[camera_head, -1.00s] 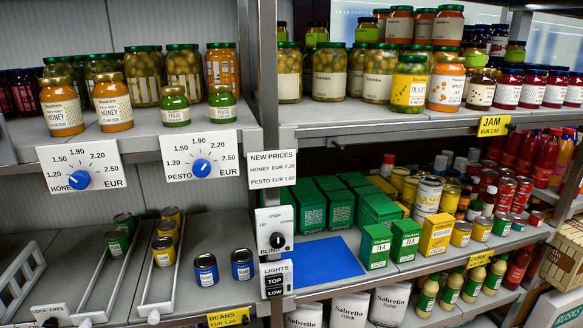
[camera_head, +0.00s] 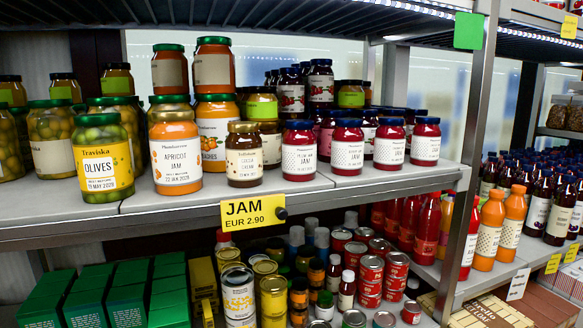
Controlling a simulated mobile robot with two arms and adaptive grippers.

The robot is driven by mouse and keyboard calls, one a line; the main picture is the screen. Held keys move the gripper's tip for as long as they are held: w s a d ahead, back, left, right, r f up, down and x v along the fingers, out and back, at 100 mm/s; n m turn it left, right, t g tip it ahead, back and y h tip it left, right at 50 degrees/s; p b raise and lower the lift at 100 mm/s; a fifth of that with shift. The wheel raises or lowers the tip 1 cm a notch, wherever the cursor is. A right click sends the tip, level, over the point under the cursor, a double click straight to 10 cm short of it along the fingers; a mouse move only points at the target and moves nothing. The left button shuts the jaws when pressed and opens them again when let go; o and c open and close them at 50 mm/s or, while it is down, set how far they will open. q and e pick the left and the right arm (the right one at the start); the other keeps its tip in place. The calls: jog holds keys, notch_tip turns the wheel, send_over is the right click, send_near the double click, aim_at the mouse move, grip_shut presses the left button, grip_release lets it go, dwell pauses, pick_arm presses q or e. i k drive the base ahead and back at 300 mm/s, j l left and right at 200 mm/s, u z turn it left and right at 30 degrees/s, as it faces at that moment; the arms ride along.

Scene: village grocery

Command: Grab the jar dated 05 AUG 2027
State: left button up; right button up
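A row of jars stands on the jam shelf. An olives jar (camera_head: 103,160) has a yellow label and a date that seems to end in MAY 2029. An apricot jam jar (camera_head: 175,152) seems to read 12 JAN 2028. A cocoa cream jar (camera_head: 244,155) has a small date line that I cannot read surely. Dark red jam jars, a plum one (camera_head: 299,151), a second (camera_head: 347,147), a third (camera_head: 389,143) and a fourth (camera_head: 426,141), carry dates too small to read. I cannot make out 05 AUG 2027 on any jar. Neither gripper is in view.
A yellow jam price sign (camera_head: 254,212) hangs on the shelf edge (camera_head: 150,225). More jars are stacked close behind the front row. A metal post (camera_head: 478,110) stands right of the jams. The lower shelf holds green boxes (camera_head: 107,290), cans (camera_head: 370,280) and bottles (camera_head: 428,228).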

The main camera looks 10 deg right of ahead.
aim_at(426, 134)
jog(key=i+l, duration=0.1)
jog(key=l, duration=0.3)
jog(key=i+l, duration=0.1)
jog(key=l, duration=0.7)
jog(key=i+z, duration=0.05)
